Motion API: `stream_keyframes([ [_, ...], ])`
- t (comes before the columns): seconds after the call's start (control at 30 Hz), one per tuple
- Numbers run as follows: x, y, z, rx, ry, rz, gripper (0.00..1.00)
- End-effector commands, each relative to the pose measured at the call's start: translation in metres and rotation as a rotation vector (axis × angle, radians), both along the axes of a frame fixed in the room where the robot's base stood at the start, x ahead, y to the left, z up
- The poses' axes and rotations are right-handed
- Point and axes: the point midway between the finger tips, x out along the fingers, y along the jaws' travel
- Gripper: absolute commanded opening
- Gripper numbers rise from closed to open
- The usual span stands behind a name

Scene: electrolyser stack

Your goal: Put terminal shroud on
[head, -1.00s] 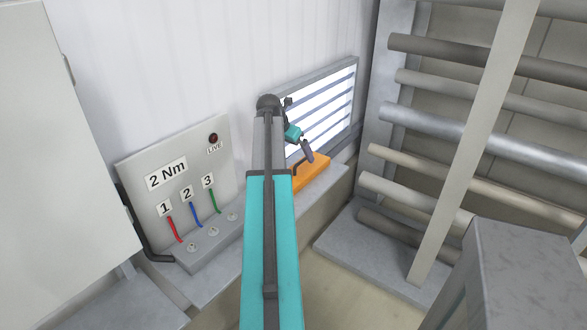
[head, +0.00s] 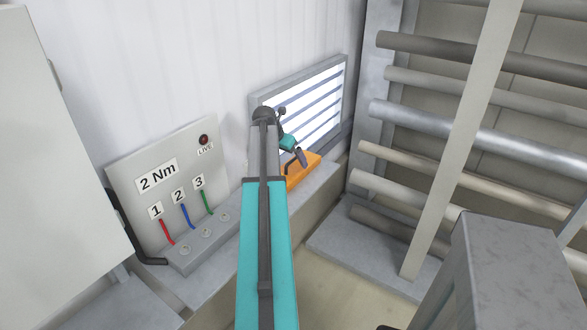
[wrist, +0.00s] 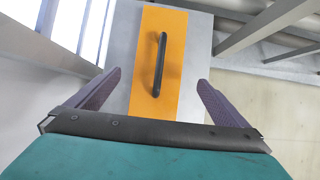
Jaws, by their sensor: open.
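The terminal shroud, an orange piece (head: 311,165) with a black bar handle, lies on the grey ledge at the back, right of the terminal panel. It also shows in the wrist view (wrist: 177,22), its handle (wrist: 160,62) running lengthwise between my fingers. My gripper (head: 300,158) is over the shroud in the head view. In the wrist view my gripper (wrist: 159,76) is open, with one finger on each side of the handle and clear of it. The terminal block (head: 178,262) has several round terminals, below red, blue and green leads numbered 1 to 3.
The panel (head: 130,165) reads "2 Nm" and has a dark red lamp (head: 204,140) labelled LIVE. A louvred bright vent (head: 325,95) is behind my gripper. A rack of pipes (head: 470,135) stands at the right, and a pale cabinet (head: 50,170) at the left.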

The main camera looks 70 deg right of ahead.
Motion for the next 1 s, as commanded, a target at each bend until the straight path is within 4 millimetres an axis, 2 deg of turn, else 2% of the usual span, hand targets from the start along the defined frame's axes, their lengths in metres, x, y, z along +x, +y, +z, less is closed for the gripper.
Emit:
stream_keyframes([
  [0.3, -0.003, -0.015, -0.026, 0.001, 0.0, 0.0, 0.99],
  [0.77, -0.003, -0.016, -0.03, 0.0, 0.0, 0.001, 0.99],
  [1.0, -0.003, -0.024, -0.043, 0.001, 0.001, 0.002, 0.99],
])
